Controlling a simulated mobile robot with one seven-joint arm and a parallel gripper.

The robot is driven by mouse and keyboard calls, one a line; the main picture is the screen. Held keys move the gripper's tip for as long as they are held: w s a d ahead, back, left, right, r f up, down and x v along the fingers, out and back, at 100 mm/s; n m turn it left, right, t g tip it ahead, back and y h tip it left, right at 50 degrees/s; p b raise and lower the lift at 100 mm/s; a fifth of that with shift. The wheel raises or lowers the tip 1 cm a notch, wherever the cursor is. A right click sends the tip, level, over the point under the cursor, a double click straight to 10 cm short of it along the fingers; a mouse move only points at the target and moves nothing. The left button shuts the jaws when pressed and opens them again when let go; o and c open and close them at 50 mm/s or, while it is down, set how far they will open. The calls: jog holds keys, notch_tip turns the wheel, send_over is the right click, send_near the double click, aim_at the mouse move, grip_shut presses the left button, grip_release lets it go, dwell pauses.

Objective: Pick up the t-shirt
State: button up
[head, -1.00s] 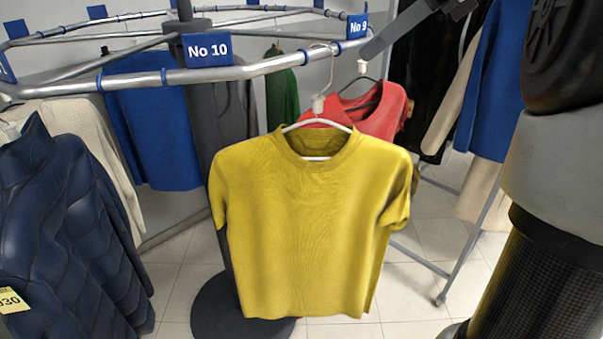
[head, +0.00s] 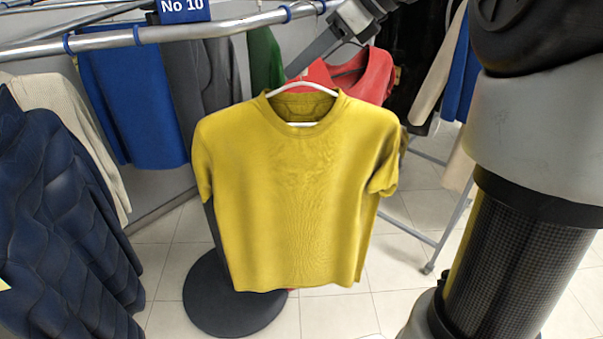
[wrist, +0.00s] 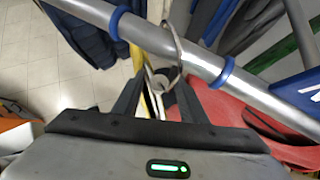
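The yellow t-shirt (head: 295,190) hangs upright on a white hanger (head: 290,88) under the round metal rail. My gripper (head: 292,72) is at the hanger's top, above the collar, and hides the hook in the head view. In the wrist view, my gripper (wrist: 158,88) is open, its two dark fingers apart. The hanger's neck (wrist: 166,74) shows between or just beyond the fingers, and its wire hook (wrist: 172,35) loops up to the rail. Only a thin yellow strip of the shirt shows there. I cannot tell whether a finger touches the hanger.
The metal rail (head: 110,40) with blue clips runs close past my fingers. A red garment (head: 358,72) hangs right behind the shirt. A dark puffer jacket (head: 60,220) hangs at left, blue garments (head: 130,95) behind. A round black base (head: 225,300) stands on the tiled floor.

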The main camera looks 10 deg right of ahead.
jog(key=shift+w+a+f, duration=0.1)
jog(key=shift+a+f, duration=0.25)
jog(key=shift+c, duration=0.2)
grip_shut()
jog(key=shift+r, duration=0.2)
